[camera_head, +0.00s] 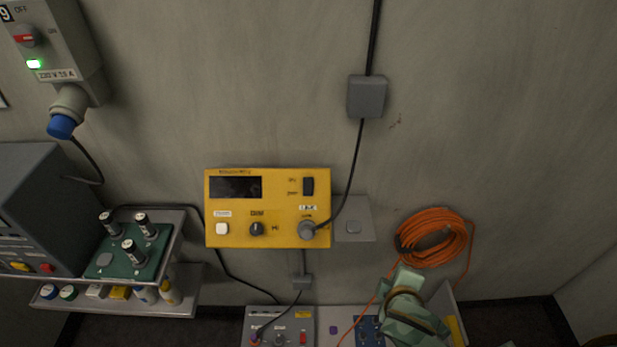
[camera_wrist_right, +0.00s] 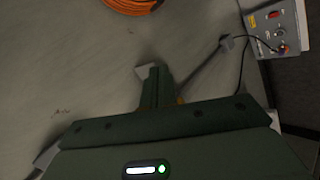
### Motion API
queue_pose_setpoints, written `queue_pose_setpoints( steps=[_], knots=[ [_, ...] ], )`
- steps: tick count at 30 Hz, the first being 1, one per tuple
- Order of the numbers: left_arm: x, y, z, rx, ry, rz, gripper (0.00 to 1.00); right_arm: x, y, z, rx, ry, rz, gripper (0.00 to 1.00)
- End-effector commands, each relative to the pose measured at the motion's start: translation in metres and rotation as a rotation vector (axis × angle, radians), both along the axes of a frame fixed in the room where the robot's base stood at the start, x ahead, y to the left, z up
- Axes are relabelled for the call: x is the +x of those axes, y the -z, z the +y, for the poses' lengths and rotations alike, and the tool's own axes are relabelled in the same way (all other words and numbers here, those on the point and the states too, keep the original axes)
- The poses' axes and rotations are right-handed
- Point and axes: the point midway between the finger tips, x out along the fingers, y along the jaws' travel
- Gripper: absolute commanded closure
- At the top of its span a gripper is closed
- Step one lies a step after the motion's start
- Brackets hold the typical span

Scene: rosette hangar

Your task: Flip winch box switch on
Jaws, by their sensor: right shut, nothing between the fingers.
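The yellow control box (camera_head: 283,210) hangs on the wall, with a dark display, a white button, a DIM knob and a dark rocker switch (camera_head: 308,186). The rocker's position and the small labels are too small to read. A grey box (camera_head: 252,325) with knobs and a red control stands below it. It also shows at the top right of the right wrist view (camera_wrist_right: 262,28). I cannot read which box is the winch box. My right gripper (camera_wrist_right: 155,72) is shut and empty in the right wrist view. It covers most of the yellow box there. My left gripper is not in view.
A grey wall plate (camera_head: 358,212) sits right of the yellow box. A grey breaker box (camera_head: 62,45) with a green light is top left. Black cables run along the wall.

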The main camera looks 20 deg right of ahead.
Motion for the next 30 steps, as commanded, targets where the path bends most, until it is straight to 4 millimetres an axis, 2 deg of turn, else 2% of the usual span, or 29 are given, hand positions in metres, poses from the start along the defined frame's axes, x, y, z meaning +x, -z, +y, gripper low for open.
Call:
queue_pose_setpoints(
  steps=[1, 6, 9, 11, 15, 18, 21, 24, 30],
  knots=[
    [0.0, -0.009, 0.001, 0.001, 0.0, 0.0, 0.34, 0.011, -0.026, -0.002, -0.068, -0.029, -0.04, 1.0],
    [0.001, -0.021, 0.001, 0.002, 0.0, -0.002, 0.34, 0.059, -0.093, 0.003, -0.423, -0.201, -0.191, 1.0],
    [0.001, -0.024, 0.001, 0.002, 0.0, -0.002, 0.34, 0.092, -0.122, 0.024, -0.699, -0.361, -0.275, 1.0],
    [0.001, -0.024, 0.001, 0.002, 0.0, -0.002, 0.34, 0.11, -0.132, 0.042, -0.874, -0.47, -0.316, 1.0],
    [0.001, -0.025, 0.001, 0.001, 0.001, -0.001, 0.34, 0.14, -0.137, 0.09, -1.233, -0.715, -0.373, 1.0],
    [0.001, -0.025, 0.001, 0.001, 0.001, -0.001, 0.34, 0.151, -0.131, 0.116, -1.423, -0.851, -0.389, 1.0],
    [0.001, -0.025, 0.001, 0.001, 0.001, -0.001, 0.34, 0.156, -0.124, 0.133, -1.545, -0.943, -0.393, 1.0],
    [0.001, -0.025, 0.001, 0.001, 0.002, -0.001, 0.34, 0.159, -0.12, 0.141, -1.608, -0.989, -0.396, 1.0],
    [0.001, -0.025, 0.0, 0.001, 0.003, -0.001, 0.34, 0.159, -0.119, 0.143, -1.625, -1.001, -0.395, 1.0]
  ],
)
